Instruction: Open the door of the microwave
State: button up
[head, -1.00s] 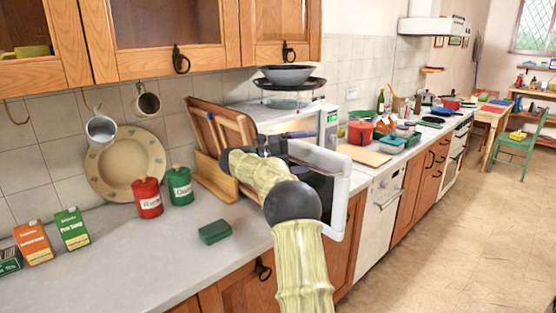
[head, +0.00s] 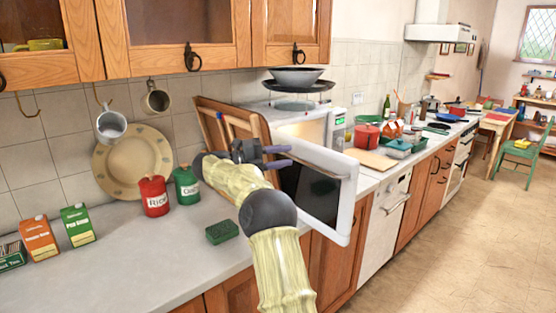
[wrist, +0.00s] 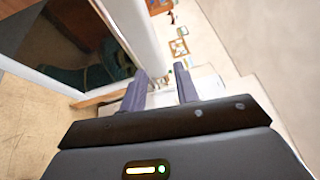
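The microwave (head: 292,112) stands on the counter beneath stacked pans, its interior lit. Its door (head: 351,195) is swung out over the counter's front edge, with a white frame and dark window. My gripper (head: 288,156) is at the upper left part of the door, on the side toward the wooden rack. In the wrist view my gripper's fingers (wrist: 160,88) are apart with a gap between them and nothing held. The door's white frame (wrist: 136,28) is close beside the left fingertip; I cannot tell whether they touch.
A wooden rack (head: 243,128) stands close behind my gripper. A red canister (head: 154,196), a green canister (head: 187,187) and a green sponge (head: 221,232) are on the counter to the left. A cutting board (head: 370,160) lies right of the microwave.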

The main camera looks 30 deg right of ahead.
jog(key=shift+s+a, duration=0.15)
jog(key=shift+s, duration=0.15)
jog(key=shift+w+f+b, duration=0.15)
jog(key=shift+w+b, duration=0.05)
jog(key=shift+b, duration=0.2)
